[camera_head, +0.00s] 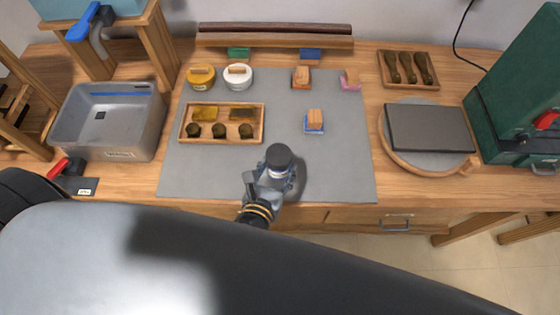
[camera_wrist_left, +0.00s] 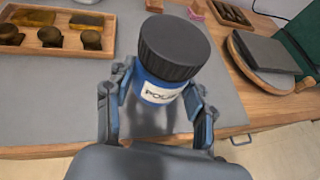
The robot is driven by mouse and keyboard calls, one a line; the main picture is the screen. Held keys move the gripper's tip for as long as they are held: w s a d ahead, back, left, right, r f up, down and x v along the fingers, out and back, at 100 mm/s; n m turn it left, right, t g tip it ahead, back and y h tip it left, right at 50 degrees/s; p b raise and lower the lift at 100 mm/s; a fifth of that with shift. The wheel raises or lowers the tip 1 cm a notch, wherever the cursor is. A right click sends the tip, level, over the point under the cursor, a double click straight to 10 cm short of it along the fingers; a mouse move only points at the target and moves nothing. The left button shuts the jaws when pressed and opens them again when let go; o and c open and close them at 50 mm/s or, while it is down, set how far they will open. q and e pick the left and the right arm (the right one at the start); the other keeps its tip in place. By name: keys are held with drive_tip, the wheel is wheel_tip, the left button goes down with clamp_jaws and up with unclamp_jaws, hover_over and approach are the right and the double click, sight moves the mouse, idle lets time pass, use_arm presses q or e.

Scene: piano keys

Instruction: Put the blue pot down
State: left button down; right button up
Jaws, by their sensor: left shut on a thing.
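The blue pot (camera_wrist_left: 158,88) has a dark ribbed lid and a white label; it is close up in the left wrist view. In the head view the pot (camera_head: 278,160) shows mostly its dark lid, near the front edge of the grey mat (camera_head: 330,178). My left gripper (camera_wrist_left: 160,100) is shut on the pot, with one finger on each side of it. In the head view my left gripper (camera_head: 268,184) comes up to the pot from the front. The pot's underside is hidden, so I cannot tell whether it touches the mat. My right gripper is not in view.
A wooden tray (camera_head: 182,137) with several dark knobs lies behind and left of the pot. Yellow (camera_head: 200,79) and white (camera_head: 237,78) pots stand further back. A wood-topped blue block (camera_head: 314,123) is behind right. The mat's right front is clear.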

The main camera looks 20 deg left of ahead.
use_arm(q)
drive_tip(key=w+f+b, duration=0.1)
drive_tip(key=w+f, duration=0.1)
drive_tip(key=w+a+f+b, duration=0.1)
drive_tip(key=w+b, duration=0.1)
drive_tip(key=w+f+b, duration=0.2)
drive_tip(key=shift+a+f, duration=0.3)
drive_tip(key=shift+a, duration=0.05)
drive_tip(key=shift+w+a+f+b, duration=0.15)
drive_tip(key=shift+w+f+b, duration=0.4)
drive_tip(key=shift+b, duration=0.2)
drive_tip(key=f+b, duration=0.2)
drive_tip(key=b, duration=0.1)
drive_tip(key=f+b, duration=0.1)
drive_tip(key=b, duration=0.1)
drive_tip(key=shift+w+a+f, duration=0.1)
drive_tip(key=shift+w+f, duration=0.2)
drive_tip(key=shift+f, duration=0.05)
drive_tip(key=shift+r, duration=0.1)
drive_tip(key=shift+c, duration=2.4)
unclamp_jaws()
drive_tip(key=shift+f, duration=0.2)
